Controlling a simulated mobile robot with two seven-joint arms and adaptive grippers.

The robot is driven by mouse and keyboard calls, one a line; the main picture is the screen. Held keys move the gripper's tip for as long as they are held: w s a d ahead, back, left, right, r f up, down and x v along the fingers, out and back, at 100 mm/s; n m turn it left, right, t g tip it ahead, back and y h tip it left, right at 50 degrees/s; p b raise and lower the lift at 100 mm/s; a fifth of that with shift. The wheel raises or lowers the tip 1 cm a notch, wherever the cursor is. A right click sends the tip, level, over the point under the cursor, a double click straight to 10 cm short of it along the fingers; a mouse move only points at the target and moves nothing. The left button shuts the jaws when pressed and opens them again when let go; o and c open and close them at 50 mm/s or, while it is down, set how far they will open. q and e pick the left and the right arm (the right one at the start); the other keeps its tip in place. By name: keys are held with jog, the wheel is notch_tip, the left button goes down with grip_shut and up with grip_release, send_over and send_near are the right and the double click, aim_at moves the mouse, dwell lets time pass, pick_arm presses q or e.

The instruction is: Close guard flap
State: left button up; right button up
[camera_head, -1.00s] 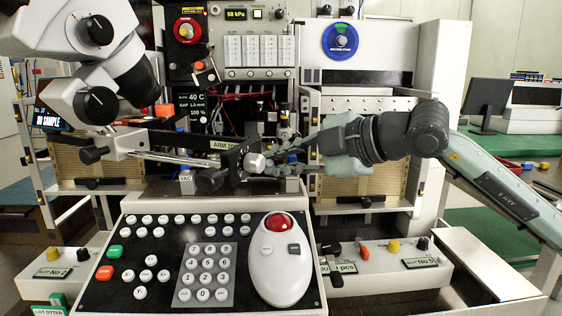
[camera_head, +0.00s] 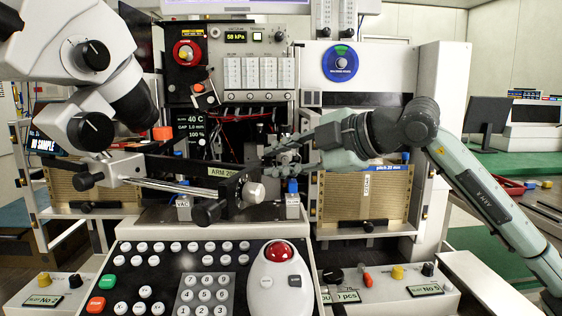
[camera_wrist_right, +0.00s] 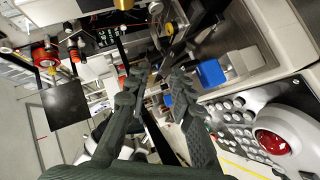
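I cannot make out the guard flap with certainty in either view. The bonding machine's dark central opening (camera_head: 232,140) lies behind the black support arm marked ARM (camera_head: 190,168). My right gripper (camera_head: 272,152) reaches in from the right, in front of that opening and above the silver knob (camera_head: 255,193). In the right wrist view its two dark fingers (camera_wrist_right: 160,78) stand apart with a visible gap, and I see nothing held between them. Whether a fingertip touches a machine part cannot be told. My left gripper is not in view.
A microscope (camera_head: 95,85) stands at the left. A control panel (camera_head: 135,262) with a red-topped white trackball unit (camera_head: 280,278) fills the front. Slatted magazines (camera_head: 362,198) flank the centre. Small blue-topped posts (camera_head: 292,200) stand close below the gripper.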

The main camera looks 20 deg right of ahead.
jog(key=shift+o, duration=0.5)
jog(key=shift+a, duration=0.1)
jog(key=v, duration=1.2)
jog(key=shift+c, duration=0.5)
